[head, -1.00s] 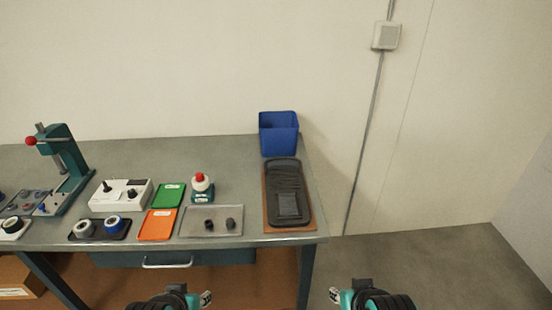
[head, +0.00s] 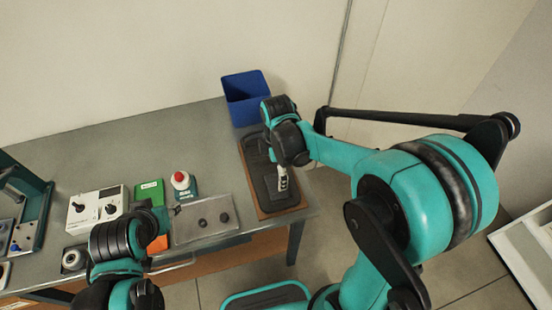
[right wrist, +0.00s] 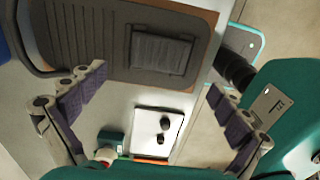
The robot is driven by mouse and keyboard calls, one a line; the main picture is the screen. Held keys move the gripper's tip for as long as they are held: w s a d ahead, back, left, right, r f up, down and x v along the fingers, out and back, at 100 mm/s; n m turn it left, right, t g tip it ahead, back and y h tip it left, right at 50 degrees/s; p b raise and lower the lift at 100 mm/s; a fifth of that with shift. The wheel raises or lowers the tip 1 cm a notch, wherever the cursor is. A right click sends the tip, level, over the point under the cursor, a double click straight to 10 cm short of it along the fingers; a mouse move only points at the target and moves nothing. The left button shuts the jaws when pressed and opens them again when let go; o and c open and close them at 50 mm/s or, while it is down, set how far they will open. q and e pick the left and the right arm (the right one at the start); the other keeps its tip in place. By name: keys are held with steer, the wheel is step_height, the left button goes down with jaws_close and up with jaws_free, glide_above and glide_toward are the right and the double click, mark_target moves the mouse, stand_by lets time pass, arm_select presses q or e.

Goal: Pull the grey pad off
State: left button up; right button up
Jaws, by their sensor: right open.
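The grey pad (right wrist: 95,35) is ribbed and lies in a dark pedal tray (head: 252,148) on a brown board (head: 297,209) at the table's right end. A smaller ribbed rectangle (right wrist: 160,50) sits on the pad. My right gripper (head: 283,180) is over the pedal and hides part of it in the head view. In the right wrist view its fingers (right wrist: 152,108) are wide apart with nothing between them; contact with the pad cannot be told. My left gripper (head: 168,212) is over the table's front part near the green tray, its fingers mostly hidden by the arm.
A blue bin (head: 246,98) stands behind the pedal. The table's back strip is clear.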

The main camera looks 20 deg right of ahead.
mark_target(276, 186)
steer(key=shift+f, duration=0.25)
step_height(276, 186, down, 8)
steer(key=shift+r+b, duration=0.25)
steer(key=shift+b, duration=1)
steer(key=c, duration=1)
steer(key=shift+o, duration=0.7)
steer(key=c, duration=0.5)
steer(key=shift+s+a, duration=0.1)
steer(key=shift+c, duration=0.2)
